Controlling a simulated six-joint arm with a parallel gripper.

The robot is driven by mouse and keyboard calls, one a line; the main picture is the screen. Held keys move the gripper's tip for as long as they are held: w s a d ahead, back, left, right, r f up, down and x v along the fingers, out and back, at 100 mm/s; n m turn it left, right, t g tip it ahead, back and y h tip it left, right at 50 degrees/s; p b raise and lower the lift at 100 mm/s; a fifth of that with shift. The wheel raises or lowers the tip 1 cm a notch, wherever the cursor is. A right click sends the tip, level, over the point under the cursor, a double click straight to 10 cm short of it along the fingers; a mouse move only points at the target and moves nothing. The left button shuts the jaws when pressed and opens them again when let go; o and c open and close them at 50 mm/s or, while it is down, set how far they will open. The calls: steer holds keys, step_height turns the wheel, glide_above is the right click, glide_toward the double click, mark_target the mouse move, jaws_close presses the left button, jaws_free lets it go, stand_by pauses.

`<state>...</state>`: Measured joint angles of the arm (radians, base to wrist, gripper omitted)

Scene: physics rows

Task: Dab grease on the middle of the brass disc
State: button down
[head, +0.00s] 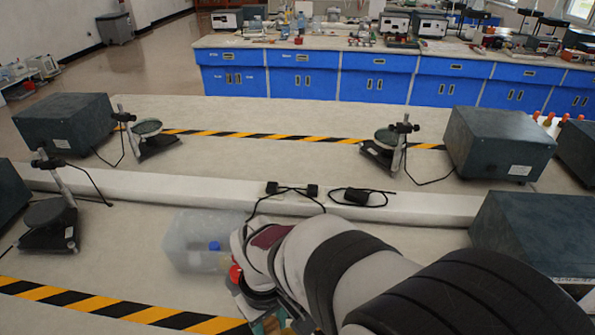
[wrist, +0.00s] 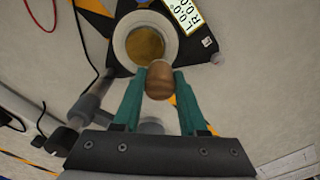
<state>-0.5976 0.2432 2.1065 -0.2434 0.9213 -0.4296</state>
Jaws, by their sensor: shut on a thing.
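The brass disc (wrist: 146,43) lies inside a pale ring (wrist: 119,43) on a black base (wrist: 123,15) in the wrist view. My gripper (wrist: 159,78) has green fingers shut on a brown, round-ended applicator (wrist: 159,83). In the head view my arm hides the disc and most of my gripper; only a bit of green finger shows at the bottom edge.
A translucent bin (head: 181,232) with a blue-capped item (head: 214,246) stands left of my arm. A raised pale ledge (head: 420,206) with black cables crosses the bench. Stands (head: 148,130) and dark grey boxes (head: 65,122) stand around. A label plate (wrist: 186,17) lies beside the ring.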

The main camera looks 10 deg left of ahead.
steer(key=shift+f, duration=0.5)
steer(key=shift+d+f, duration=0.35)
steer(key=shift+d, duration=0.15)
steer(key=shift+d+f, duration=0.2)
steer(key=shift+d, duration=2.45)
steer(key=shift+a, duration=3.1)
steer(key=shift+w+a, duration=0.1)
steer(key=shift+w, duration=0.2)
steer(key=shift+d, duration=3.2)
steer(key=shift+a, duration=3.1)
steer(key=shift+a+r, duration=0.1)
steer(key=shift+r, duration=3.95)
